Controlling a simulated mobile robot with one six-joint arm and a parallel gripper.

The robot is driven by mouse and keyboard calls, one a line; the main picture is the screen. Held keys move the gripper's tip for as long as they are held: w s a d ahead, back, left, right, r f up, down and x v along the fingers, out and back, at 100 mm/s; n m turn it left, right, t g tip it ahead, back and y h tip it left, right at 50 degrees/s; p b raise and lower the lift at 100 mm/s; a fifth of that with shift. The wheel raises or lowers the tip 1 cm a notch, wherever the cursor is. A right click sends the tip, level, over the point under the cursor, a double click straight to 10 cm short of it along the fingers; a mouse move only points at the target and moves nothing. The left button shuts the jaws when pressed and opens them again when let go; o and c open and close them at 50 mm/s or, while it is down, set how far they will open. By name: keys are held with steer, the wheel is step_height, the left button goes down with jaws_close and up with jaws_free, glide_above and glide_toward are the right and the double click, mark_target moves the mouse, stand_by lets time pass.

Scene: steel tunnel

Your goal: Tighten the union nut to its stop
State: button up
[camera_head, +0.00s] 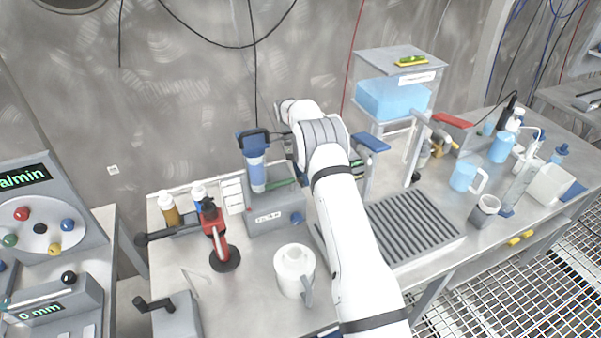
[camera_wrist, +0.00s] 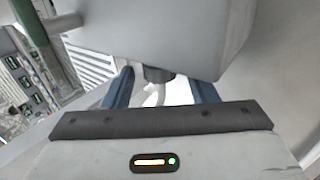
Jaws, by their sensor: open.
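In the wrist view, my gripper (camera_wrist: 160,86) is open, with one blue finger on each side of the gap. A dark, short, round part, which looks like the union nut (camera_wrist: 158,74), shows between the fingers under a large grey housing (camera_wrist: 165,35). A pale curved pipe-like piece (camera_wrist: 154,96) hangs below it. I see no finger closed on the nut, and contact cannot be told. In the head view, my white arm reaches toward the back of the bench and hides most of the space around the gripper. The nut cannot be made out there.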

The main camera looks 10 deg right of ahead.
steer(key=shift+w+a+r, duration=0.1)
steer(key=shift+w+r, duration=0.3)
steer(key=shift+r, duration=0.05)
steer(key=p+v, duration=0.6)
steer(key=p, duration=0.1)
steer(key=shift+p, duration=0.3)
steer(key=shift+r+p, duration=0.2)
steer(key=shift+p, duration=0.2)
steer(key=shift+f+p, duration=0.1)
steer(key=shift+p, duration=0.65)
